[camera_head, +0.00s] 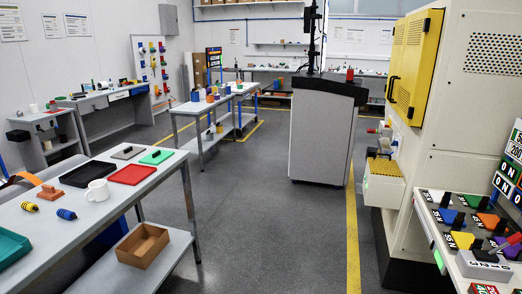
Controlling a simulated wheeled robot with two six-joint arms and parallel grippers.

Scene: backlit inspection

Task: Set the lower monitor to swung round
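A dark monitor (312,38) stands on a pole on top of the grey console in the middle of the view. It shows nearly edge-on, so I cannot see its screen face. I cannot tell a lower monitor clearly from an upper one. Neither of my grippers is in view.
The grey console (320,135) stands on open floor (262,225). A table (60,258) with trays and a mug (97,190) is at the left. A cream machine with a yellow door (415,62) and a switch panel (455,262) stand at the right.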

